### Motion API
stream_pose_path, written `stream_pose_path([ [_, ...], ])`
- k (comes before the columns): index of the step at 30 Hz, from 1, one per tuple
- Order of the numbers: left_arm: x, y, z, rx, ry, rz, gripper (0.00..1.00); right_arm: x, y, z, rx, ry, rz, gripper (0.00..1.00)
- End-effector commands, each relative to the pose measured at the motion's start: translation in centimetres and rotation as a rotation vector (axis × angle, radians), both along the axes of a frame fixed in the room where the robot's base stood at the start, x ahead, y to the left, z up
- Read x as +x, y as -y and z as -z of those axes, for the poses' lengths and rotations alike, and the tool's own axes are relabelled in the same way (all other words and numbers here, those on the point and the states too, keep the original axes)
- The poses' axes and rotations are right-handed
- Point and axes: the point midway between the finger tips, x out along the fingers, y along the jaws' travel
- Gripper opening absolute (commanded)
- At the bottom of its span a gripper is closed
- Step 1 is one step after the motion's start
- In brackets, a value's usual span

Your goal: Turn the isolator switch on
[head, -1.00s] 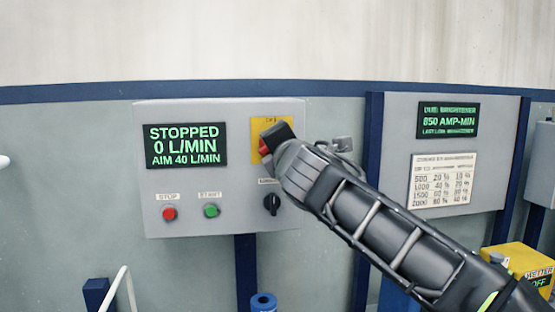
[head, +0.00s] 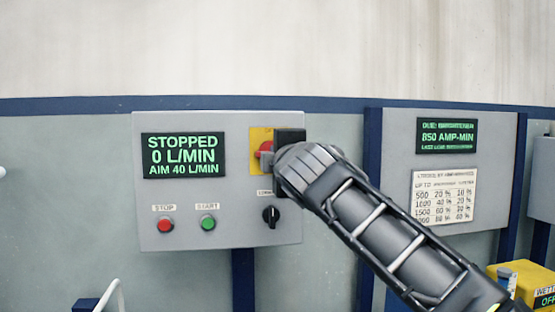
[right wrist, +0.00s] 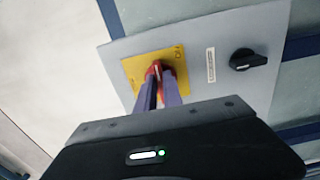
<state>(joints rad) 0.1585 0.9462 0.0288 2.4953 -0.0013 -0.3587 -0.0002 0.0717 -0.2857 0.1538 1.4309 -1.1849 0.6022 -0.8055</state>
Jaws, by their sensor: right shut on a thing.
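The isolator switch is a red handle (head: 265,148) on a yellow plate (head: 257,136) at the upper right of the grey control panel (head: 218,235). In the right wrist view the red handle (right wrist: 154,70) sits between the fingertips on the yellow plate (right wrist: 134,68). My right gripper (head: 270,155) is shut on the red handle; it also shows in the right wrist view (right wrist: 158,82). The gripper body hides part of the plate and handle in the head view. The panel display (head: 183,156) reads STOPPED, 0 L/MIN, AIM 40 L/MIN. My left gripper is not in view.
Below the display are a red stop button (head: 165,224) and a green start button (head: 208,222). A black rotary knob (head: 271,215) sits just below my right gripper. Another panel (head: 398,135) with a display and chart stands to the right. A yellow box (head: 513,283) is at lower right.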

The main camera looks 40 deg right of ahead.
Motion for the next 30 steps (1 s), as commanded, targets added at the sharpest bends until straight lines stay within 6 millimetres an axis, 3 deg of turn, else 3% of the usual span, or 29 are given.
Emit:
stream_pose_path([
  [8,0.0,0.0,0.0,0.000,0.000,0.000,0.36,0.0,0.0,0.2,0.005,-0.002,0.001,0.00],
  [9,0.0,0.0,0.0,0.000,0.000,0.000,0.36,0.0,0.0,0.2,0.005,-0.002,0.001,0.13],
  [16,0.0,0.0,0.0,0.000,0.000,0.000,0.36,0.0,0.0,0.1,0.003,-0.001,0.001,0.32],
  [25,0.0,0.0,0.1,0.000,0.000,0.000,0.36,-0.2,-0.1,0.0,0.001,0.000,0.000,0.33],
  [30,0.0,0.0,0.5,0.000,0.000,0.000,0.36,-1.5,-0.7,0.1,0.002,0.003,0.000,0.33],
])
